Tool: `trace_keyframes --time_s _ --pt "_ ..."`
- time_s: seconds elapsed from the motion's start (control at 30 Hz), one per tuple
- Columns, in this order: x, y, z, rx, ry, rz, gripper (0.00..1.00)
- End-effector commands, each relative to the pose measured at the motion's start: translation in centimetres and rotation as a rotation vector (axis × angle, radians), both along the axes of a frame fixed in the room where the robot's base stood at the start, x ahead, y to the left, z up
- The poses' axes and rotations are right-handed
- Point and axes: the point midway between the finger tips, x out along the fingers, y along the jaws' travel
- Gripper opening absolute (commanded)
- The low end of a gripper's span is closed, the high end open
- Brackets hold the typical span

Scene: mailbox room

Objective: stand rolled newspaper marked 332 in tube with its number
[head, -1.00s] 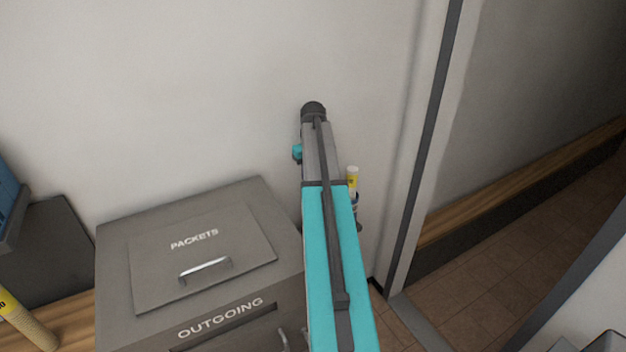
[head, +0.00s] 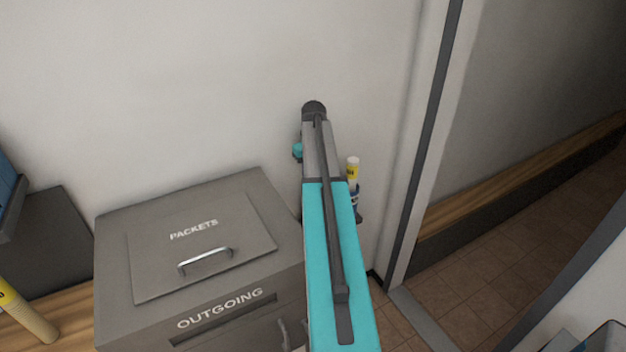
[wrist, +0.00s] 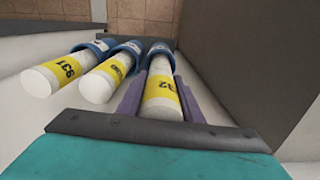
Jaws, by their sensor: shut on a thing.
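In the wrist view my gripper (wrist: 160,82) is shut on a white rolled newspaper (wrist: 160,110) with a yellow band. Its mark is partly cut off, and I read only an ending like "32". The far end of this roll lies at the rim of the rightmost blue tube (wrist: 160,48) and seems to be inside it; how deep is hidden. In the head view my arm covers the gripper. A roll with a yellow band (head: 352,168) shows upright beside the arm, above a blue tube (head: 354,196).
Two more banded rolls, a left one (wrist: 50,75) and a middle one (wrist: 103,78), stand in neighbouring blue tubes. A grey outgoing box (head: 130,325) is left of my arm. Another roll (head: 28,315) is at the far left. A door frame (head: 425,150) is at the right.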

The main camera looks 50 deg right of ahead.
Motion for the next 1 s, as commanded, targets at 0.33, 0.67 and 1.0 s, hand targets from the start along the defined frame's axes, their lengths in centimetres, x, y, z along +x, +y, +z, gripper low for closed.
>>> trace_keyframes --time_s 0.33,0.67,1.0 --pt "0.0 0.0 0.0 0.0 0.0 0.0 0.54" --pt "0.0 0.0 0.8 0.0 0.0 0.0 0.54" --pt "0.0 0.0 4.5 0.0 0.0 0.0 0.54"
